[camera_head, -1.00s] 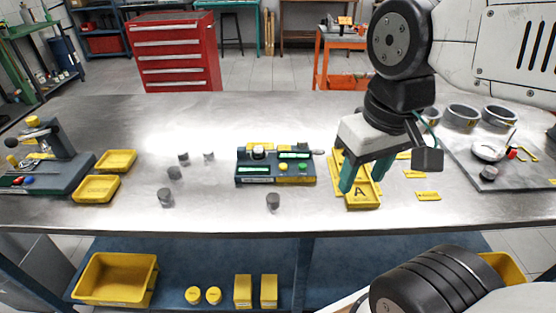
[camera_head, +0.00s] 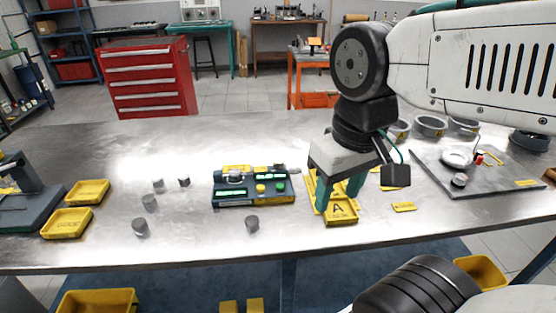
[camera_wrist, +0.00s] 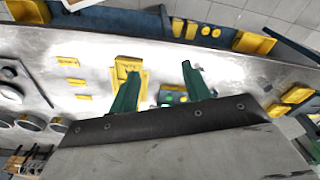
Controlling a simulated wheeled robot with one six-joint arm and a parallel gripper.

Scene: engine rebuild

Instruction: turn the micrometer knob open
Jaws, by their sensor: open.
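A dark blue bench unit (camera_head: 275,194) with lit green displays stands on the steel table, left of my gripper. A round silver knob (camera_head: 236,177) sits on its top left, and a grey rod-like part shows at its back right. I cannot tell which of these is the micrometer knob. The unit shows small in the wrist view (camera_wrist: 173,93), partly hidden behind my gripper. My gripper (camera_head: 338,196) is open and empty, its green fingers pointing down over the yellow tray marked A (camera_head: 342,216). It also shows in the wrist view (camera_wrist: 157,64).
Yellow trays (camera_head: 67,223) lie at the left. A grey plate (camera_head: 490,184) with small parts and several metal rings (camera_head: 430,125) are at the right.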

